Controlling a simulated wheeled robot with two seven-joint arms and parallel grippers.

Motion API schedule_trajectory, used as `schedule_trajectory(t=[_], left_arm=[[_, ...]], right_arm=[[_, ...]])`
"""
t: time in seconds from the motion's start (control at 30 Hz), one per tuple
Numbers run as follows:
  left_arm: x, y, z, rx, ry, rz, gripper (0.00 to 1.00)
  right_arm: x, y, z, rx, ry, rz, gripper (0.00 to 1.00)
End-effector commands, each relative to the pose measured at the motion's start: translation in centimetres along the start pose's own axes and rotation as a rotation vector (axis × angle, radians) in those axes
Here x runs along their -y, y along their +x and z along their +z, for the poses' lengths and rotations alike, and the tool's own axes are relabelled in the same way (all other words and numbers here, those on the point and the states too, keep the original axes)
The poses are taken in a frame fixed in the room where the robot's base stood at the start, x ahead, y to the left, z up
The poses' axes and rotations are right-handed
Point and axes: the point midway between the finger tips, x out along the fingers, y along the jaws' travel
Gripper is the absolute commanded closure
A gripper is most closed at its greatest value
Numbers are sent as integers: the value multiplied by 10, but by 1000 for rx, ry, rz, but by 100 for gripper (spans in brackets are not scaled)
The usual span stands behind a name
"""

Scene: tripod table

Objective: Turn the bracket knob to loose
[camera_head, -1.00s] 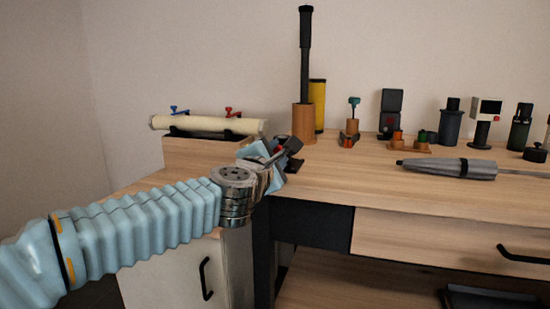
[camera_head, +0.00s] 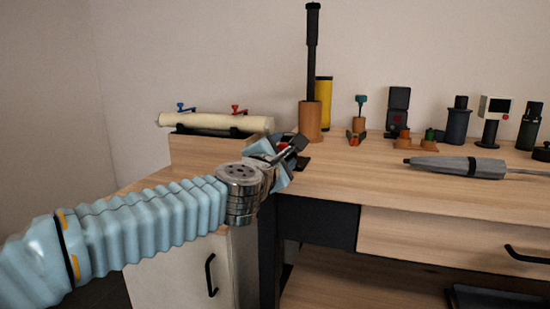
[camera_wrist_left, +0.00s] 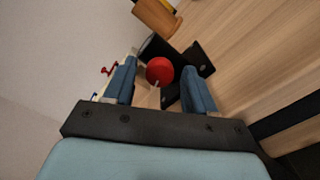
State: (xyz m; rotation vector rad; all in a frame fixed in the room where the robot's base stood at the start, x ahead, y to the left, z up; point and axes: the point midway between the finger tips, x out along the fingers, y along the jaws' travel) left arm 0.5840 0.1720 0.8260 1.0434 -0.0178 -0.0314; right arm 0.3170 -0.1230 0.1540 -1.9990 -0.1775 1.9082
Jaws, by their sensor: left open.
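The red round bracket knob (camera_wrist_left: 159,71) with a pale pointer mark shows in the left wrist view, in front of a black bracket (camera_wrist_left: 201,59). My left gripper (camera_wrist_left: 159,67) is open, with one blue finger on each side of the knob. Gaps show between the knob and both fingers in that view; how deep the fingers reach around it is hard to tell. In the head view my left gripper (camera_head: 286,150) is at the bracket near the left end of the table and hides the knob. A little of the black bracket base (camera_head: 303,164) shows there. My right gripper is not in view.
A cream roll (camera_head: 215,122) with blue and red clamps lies left of the gripper. A wooden cup (camera_head: 311,122) with a tall black handle stands close behind it. A grey tool (camera_head: 455,166) lies to the right. The tabletop (camera_head: 350,182) between is clear.

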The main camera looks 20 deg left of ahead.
Motion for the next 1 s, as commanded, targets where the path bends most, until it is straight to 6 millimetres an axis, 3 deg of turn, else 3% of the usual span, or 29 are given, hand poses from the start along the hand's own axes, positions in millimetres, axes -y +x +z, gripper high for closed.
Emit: schedule_trajectory(t=[0.17,0.4,0.6,0.77,1.0], left_arm=[[0,-28,0,0,1,0,41],[-2,-88,0,-1,1,2,41],[-2,-123,0,-2,-1,3,41],[-1,-134,-1,-2,0,2,41],[0,-135,-1,-3,0,1,41]], right_arm=[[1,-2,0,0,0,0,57],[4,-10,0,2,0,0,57],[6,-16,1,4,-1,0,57],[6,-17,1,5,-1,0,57],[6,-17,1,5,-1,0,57]])
